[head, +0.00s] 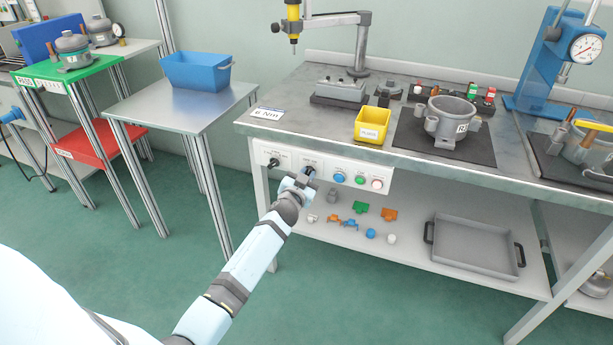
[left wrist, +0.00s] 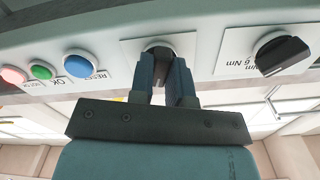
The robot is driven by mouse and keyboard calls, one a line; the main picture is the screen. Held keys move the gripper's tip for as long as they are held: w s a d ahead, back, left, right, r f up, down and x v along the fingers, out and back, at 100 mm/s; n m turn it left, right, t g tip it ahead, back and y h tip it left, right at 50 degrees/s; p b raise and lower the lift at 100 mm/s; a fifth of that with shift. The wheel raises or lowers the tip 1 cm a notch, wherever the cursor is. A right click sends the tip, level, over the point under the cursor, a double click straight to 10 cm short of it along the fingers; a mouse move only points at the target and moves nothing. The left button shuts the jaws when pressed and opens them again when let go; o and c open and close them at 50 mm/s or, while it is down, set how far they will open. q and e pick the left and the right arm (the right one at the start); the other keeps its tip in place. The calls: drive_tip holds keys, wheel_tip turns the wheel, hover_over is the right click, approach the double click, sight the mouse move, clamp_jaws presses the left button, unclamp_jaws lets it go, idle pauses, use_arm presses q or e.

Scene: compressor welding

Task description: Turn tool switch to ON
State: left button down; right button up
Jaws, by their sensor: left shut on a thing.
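The tool switch (left wrist: 158,49) is a dark rotary knob on a white plate of the control panel (head: 325,168), under the front edge of the workbench. My left gripper (head: 300,182) reaches up to the panel from the left. In the left wrist view, my left gripper (left wrist: 163,68) has its two fingers on either side of the switch knob and is shut on it. The fingers hide part of the knob, and I cannot read its setting. A second black knob (left wrist: 283,52) marked with Nm values sits beside it. My right gripper is not in view.
Blue (head: 339,177), green (head: 360,180) and red (head: 377,184) buttons sit right of the switch. The bench top holds a yellow bin (head: 372,124) and a grey housing (head: 452,122). A lower shelf holds loose parts and a grey tray (head: 474,246). Open floor lies in front.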

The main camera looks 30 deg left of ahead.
use_arm(q)
drive_tip(key=shift+m, duration=1)
drive_tip(key=c, duration=1.1)
unclamp_jaws()
drive_tip(key=p+v, duration=0.2)
drive_tip(key=v, duration=1.2)
drive_tip(key=shift+w, duration=0.1)
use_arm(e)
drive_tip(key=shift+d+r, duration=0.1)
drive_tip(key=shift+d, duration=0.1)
